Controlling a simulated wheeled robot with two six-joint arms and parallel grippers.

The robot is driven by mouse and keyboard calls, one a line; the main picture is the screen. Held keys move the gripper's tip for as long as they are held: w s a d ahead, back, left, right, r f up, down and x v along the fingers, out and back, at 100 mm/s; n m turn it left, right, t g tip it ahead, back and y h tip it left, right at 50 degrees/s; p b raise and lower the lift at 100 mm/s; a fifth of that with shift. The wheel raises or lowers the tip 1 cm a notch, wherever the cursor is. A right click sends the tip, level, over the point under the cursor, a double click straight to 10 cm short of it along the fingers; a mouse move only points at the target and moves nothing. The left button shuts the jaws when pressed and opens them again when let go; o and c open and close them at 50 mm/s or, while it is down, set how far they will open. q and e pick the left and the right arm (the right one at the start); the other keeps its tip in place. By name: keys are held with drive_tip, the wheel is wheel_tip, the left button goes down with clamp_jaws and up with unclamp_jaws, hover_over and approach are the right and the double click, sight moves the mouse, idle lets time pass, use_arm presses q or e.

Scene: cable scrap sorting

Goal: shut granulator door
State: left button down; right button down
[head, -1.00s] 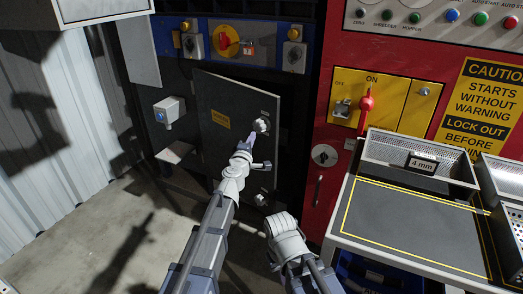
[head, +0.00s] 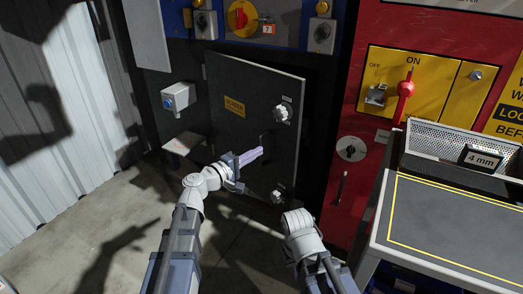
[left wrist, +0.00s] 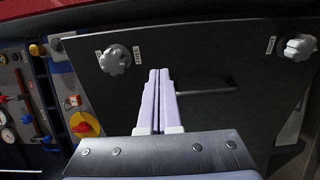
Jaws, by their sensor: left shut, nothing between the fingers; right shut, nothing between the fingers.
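The granulator door (head: 235,128) is a dark panel with a yellow label. It stands ajar, its right edge swung out from the dark machine front. It carries an upper knob (head: 282,115), a lower knob (head: 278,197) and a bar handle between them. Both knobs (left wrist: 115,59) and the handle (left wrist: 207,92) also show in the left wrist view. My left gripper (head: 258,153) is shut and empty in front of the door, below and left of the upper knob. I cannot tell whether its tips touch the door. My right gripper's fingers are hidden; only my right arm shows.
A red cabinet with a yellow switch panel (head: 420,85) stands right of the door. A table (head: 440,225) with a yellow outline and a 4 mm tray (head: 450,150) is at the right. A grey box (head: 178,97) is mounted left of the door. Floor at lower left is clear.

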sight(287, 136)
use_arm(q)
drive_tip(key=x, duration=1.2)
